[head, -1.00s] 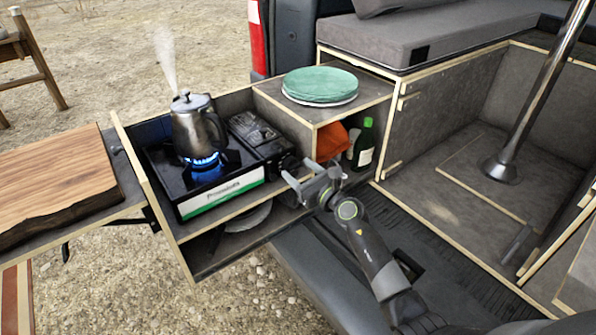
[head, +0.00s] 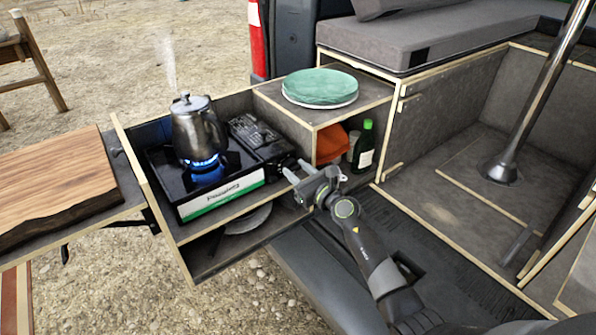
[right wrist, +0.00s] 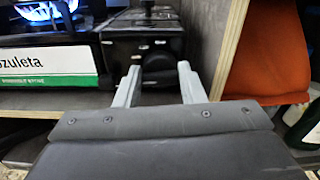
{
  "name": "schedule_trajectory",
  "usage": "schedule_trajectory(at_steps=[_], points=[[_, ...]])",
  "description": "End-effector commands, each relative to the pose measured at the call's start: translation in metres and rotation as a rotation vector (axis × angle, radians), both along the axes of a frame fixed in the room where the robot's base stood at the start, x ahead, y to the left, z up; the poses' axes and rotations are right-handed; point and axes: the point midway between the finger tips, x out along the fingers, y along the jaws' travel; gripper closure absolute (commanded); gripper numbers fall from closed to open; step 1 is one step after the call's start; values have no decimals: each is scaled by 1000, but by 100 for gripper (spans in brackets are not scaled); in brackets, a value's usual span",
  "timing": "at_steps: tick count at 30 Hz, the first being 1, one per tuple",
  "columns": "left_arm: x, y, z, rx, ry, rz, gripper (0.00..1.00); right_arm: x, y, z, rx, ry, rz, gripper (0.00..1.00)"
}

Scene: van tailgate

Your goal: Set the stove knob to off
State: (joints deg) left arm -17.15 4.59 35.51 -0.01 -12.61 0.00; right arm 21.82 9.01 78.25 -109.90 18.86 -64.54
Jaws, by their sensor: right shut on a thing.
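A black camping stove (head: 262,143) with a white and green front label sits in the pull-out drawer. A blue flame (head: 207,163) burns under a steel kettle (head: 198,128), with steam rising from its top. The dark stove knob (right wrist: 158,66) is on the stove's front right end. My right gripper (head: 294,170) is at that end, its fingers on either side of the knob, shut on it. The right wrist view shows the two pale fingers reaching to the knob; its pointer is too dark to read. My left gripper is not in view.
A wooden board (head: 55,190) lies on the left side shelf. A shelf right of the stove carries green plates (head: 320,86), with an orange cloth (head: 331,144) and a green bottle (head: 364,146) below. A wooden divider (right wrist: 228,50) stands close right of the fingers.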

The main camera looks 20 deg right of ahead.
Motion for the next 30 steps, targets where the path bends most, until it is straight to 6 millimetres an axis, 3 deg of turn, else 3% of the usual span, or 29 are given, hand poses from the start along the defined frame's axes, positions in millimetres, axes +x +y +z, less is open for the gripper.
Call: schedule_trajectory(at_steps=[11, 30], points=[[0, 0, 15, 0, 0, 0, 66, 0, -1, 2, 180, 67, 0, 87], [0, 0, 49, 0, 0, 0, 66, 1, -3, 1, 746, 273, -1, 87]])
